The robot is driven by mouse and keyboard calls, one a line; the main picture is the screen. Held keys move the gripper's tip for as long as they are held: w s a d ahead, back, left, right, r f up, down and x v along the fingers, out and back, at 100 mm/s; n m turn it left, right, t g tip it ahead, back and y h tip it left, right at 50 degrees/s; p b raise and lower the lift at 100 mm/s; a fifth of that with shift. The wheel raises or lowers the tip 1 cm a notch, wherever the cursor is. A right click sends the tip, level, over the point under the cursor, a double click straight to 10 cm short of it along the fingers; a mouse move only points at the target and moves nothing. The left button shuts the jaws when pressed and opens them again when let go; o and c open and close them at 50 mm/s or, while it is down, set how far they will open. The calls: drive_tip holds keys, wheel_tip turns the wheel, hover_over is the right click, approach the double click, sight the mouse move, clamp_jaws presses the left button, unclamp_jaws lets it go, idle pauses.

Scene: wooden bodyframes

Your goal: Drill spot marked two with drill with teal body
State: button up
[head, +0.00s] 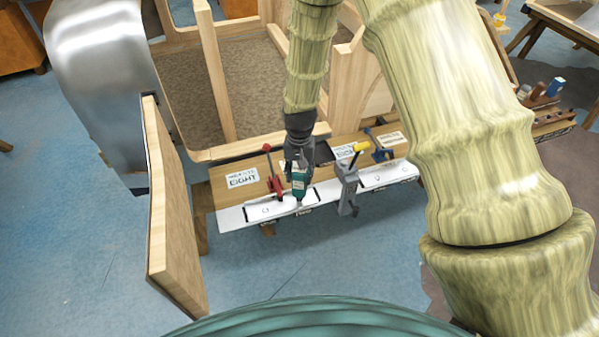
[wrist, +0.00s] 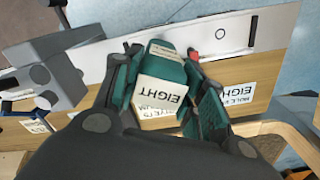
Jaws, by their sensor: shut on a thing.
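The drill with the teal body (head: 299,187) stands upright over the white strip (head: 230,217) along the bench edge, between a red clamp and a grey clamp. My gripper (head: 299,165) is shut on the drill from above. Small circles show on the strip, also in the wrist view (wrist: 240,28). The drill's tip is hidden or too small to tell. The mark two cannot be read on the small dark labels.
The red clamp (head: 273,180) is close left of the drill, and the grey clamp (head: 347,190) with a yellow top is to its right. A blue tool (head: 382,153) stands farther right. An upright wooden panel (head: 172,205) is left. Wooden framing (head: 216,75) rises behind.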

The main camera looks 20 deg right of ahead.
drive_tip(key=shift+f, duration=0.55)
idle(0.9)
drive_tip(key=shift+r+p, duration=1.15)
drive_tip(key=shift+r, duration=0.75)
drive_tip(key=shift+r+p, duration=1.6)
drive_tip(key=shift+r, duration=0.8)
